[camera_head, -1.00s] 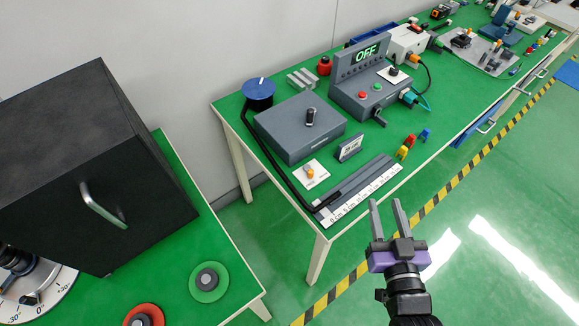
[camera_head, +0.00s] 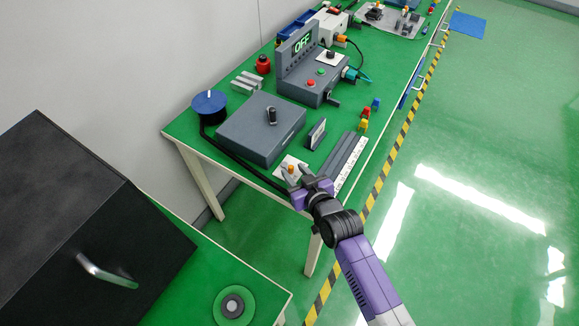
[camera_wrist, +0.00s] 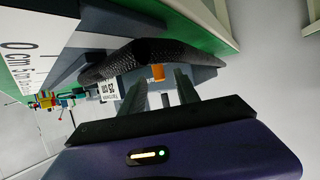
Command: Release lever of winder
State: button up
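My gripper (camera_head: 293,172) reaches over the near end of the green table. Its two fingers are apart and empty. A small orange piece (camera_head: 291,167) on a white plate (camera_head: 283,162) shows at the fingertips. Which part is the winder's lever is not clear.
A grey box with a black knob (camera_head: 272,117) stands behind the plate. A black cabinet (camera_head: 80,220) stands on the nearer table. The floor at right is clear.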

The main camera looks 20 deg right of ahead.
aim_at(292, 169)
jog(key=shift+x, duration=1.6)
jog(key=shift+d, duration=0.1)
grip_shut()
